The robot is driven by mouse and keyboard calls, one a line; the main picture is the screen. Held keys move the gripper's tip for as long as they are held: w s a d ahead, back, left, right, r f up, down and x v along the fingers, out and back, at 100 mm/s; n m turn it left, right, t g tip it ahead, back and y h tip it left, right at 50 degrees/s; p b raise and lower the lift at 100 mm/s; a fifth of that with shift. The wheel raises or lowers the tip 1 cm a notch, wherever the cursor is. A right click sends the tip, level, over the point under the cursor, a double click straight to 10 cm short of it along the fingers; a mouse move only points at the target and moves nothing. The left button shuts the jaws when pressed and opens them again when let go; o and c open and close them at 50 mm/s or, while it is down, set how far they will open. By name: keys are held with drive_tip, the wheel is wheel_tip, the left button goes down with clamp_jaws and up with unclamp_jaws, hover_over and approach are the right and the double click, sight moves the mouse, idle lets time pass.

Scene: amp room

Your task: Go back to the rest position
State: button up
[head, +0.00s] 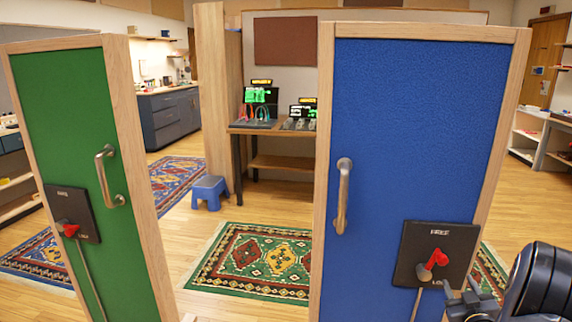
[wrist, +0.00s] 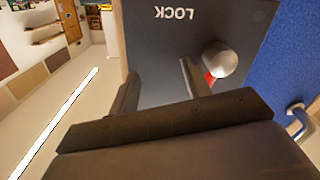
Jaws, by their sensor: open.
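My gripper (head: 462,292) is at the lower right of the head view, just below and right of a black lock plate (head: 408,263) on the blue door (head: 410,120). The plate reads FREE at the top, with a partly hidden word at the bottom. A red lever (head: 438,257) on it points up and right from a grey knob (head: 424,272). In the wrist view my gripper (wrist: 158,82) is open, its two dark fingers apart with nothing visible between them. The plate (wrist: 165,45) shows LOCK upside down; the silver knob (wrist: 220,58) is beside the right finger.
A green door (head: 75,130) with its own plate and red lever (head: 68,229) stands at the left. Both doors have metal handles, the blue one's (head: 343,195) near its left edge. A table (head: 270,131), blue stool (head: 209,190) and rug (head: 255,260) are behind.

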drive_tip(key=v, duration=0.9)
drive_tip(key=shift+s, duration=0.4)
drive_tip(key=shift+a, duration=0.1)
